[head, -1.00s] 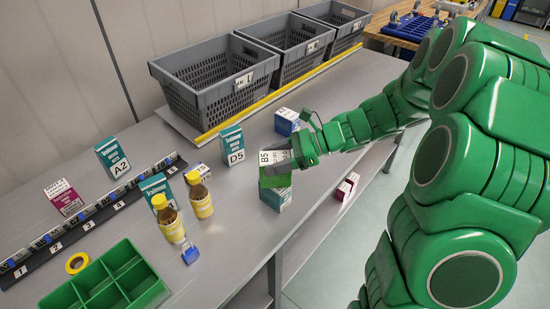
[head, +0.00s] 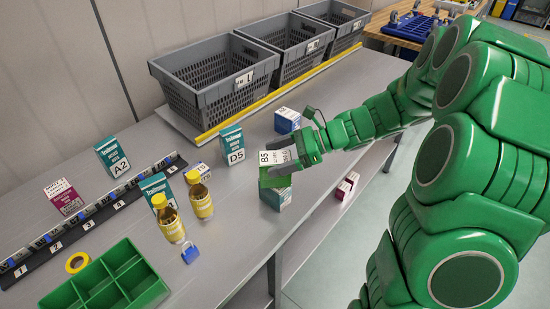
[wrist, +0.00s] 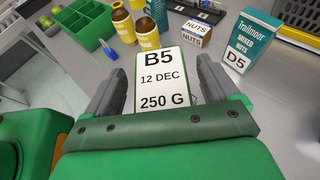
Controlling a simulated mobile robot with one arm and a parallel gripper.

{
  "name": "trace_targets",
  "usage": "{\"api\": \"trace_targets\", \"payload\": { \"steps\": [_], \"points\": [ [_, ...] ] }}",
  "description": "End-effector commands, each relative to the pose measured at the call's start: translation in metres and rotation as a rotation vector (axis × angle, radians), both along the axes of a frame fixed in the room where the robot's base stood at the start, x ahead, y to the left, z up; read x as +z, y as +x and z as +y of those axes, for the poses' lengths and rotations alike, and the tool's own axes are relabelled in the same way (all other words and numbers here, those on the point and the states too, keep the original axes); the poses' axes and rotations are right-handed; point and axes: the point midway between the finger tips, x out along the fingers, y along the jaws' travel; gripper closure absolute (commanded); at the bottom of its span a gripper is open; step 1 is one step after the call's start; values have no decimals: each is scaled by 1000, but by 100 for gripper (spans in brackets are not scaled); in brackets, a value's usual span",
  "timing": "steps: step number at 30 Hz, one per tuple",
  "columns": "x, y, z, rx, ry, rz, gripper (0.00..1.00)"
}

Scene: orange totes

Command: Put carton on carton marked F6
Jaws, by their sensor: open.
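A carton marked B5 (head: 272,158) sits on top of a teal and white carton (head: 276,198) near the table's front edge. No F6 mark can be read on the lower carton. In the wrist view the B5 carton (wrist: 162,75) shows its white label, with 12 DEC and 250 G below the mark. My gripper (wrist: 162,66) is open around the B5 carton, one finger on each side, with gaps beside it.
A carton marked D5 (head: 231,145) and a blue carton (head: 287,121) stand behind. Grey crates (head: 215,85) line the back. Table between stack and bottles is clear.

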Motion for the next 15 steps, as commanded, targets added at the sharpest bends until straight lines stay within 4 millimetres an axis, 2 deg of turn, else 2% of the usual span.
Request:
{"api": "trace_targets", "payload": {
  "steps": [15],
  "points": [
    [33,1,-82,-6,-3,-1,12]
  ]
}}
